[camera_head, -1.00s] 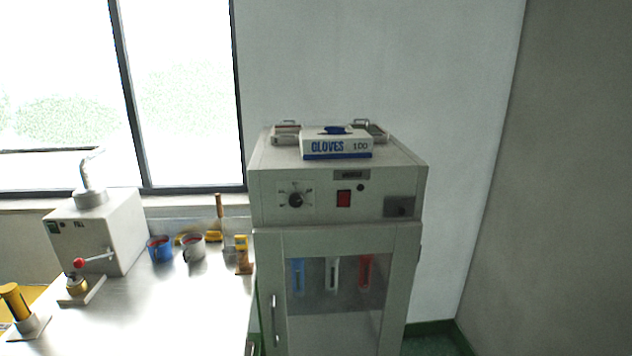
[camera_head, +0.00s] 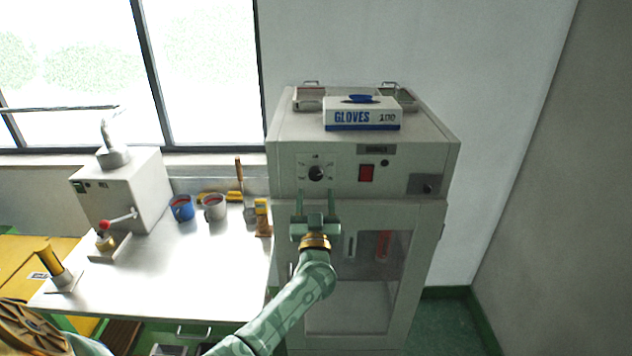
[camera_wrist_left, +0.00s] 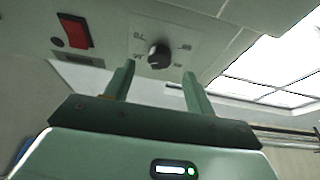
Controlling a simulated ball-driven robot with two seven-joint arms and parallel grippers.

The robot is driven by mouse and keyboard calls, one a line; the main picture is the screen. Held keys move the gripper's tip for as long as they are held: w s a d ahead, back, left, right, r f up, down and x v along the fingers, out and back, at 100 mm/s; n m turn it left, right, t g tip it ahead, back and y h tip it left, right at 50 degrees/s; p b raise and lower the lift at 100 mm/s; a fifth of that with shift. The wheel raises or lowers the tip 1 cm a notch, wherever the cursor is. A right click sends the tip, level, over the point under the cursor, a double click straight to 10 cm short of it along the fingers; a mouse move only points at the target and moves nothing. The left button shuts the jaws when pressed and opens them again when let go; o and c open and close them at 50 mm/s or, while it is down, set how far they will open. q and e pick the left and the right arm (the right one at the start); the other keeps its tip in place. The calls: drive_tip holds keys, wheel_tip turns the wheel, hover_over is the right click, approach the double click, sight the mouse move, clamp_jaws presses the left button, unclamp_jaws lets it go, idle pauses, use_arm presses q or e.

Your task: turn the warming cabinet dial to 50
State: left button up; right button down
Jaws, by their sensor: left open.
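The warming cabinet (camera_head: 440,160) is a grey upright box with a glass door. Its black dial (camera_head: 316,173) is on the left of the upper front panel, with a scale around it too small to read. My left gripper (camera_head: 315,200) is open and empty, just below the dial and apart from it in the head view. In the left wrist view the dial (camera_wrist_left: 159,55) shows beyond the fingertips, between the two open fingers (camera_wrist_left: 158,72). My right gripper is not in view.
A red switch (camera_head: 366,174) is right of the dial; it also shows in the left wrist view (camera_wrist_left: 74,31). A glove box (camera_head: 362,115) and metal trays are on top of the cabinet. A steel table (camera_head: 190,262) with cups and a wax machine (camera_head: 125,192) stands left.

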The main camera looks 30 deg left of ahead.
sight(316, 178)
use_arm(q)
drive_tip(key=x, duration=0.4)
drive_tip(key=shift+d, duration=0.1)
drive_tip(key=shift+w+a+r, duration=0.2)
drive_tip(key=shift+w+a, duration=0.05)
drive_tip(key=shift+w, duration=0.05)
drive_tip(key=shift+s, duration=0.1)
drive_tip(key=c, duration=1)
drive_tip(key=shift+o, duration=0.2)
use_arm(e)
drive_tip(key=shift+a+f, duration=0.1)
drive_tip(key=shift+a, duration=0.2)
use_arm(q)
drive_tip(key=shift+d+n, duration=0.1)
drive_tip(key=shift+n, duration=0.2)
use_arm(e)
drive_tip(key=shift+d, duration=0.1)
